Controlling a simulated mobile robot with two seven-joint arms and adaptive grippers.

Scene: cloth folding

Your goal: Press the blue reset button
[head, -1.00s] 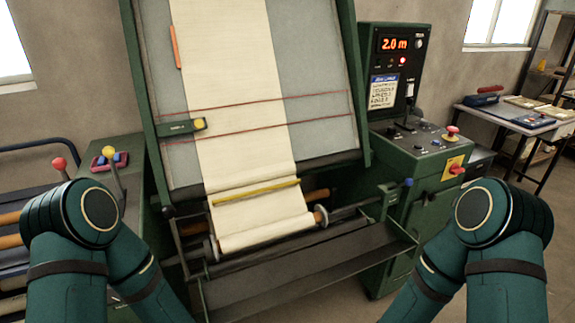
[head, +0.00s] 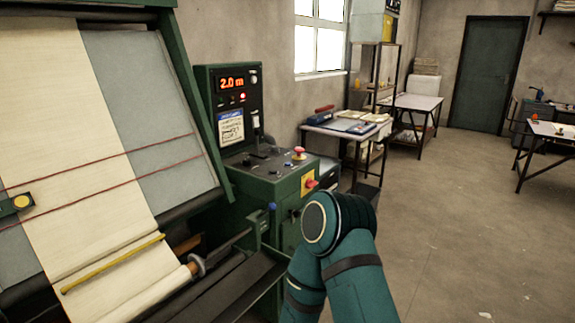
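The green control console (head: 262,165) stands at the right side of the cloth machine. Its sloped top carries several small dark knobs and buttons. A small bluish spot (head: 288,163) shows near the red mushroom button (head: 299,152), but it is too small to tell whether it is the blue reset button. A blue-tipped lever (head: 272,208) stands at the console's front. My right arm shows at the lower middle, in front of and right of the console; its gripper is out of view. My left arm and gripper are out of view.
A red display (head: 231,83) on the console reads 2.0 m. Cream cloth (head: 75,130) runs down the machine at left. A worktable (head: 343,134) with papers stands behind the console. The floor (head: 450,230) at right is clear. A dark door (head: 487,75) is at the back.

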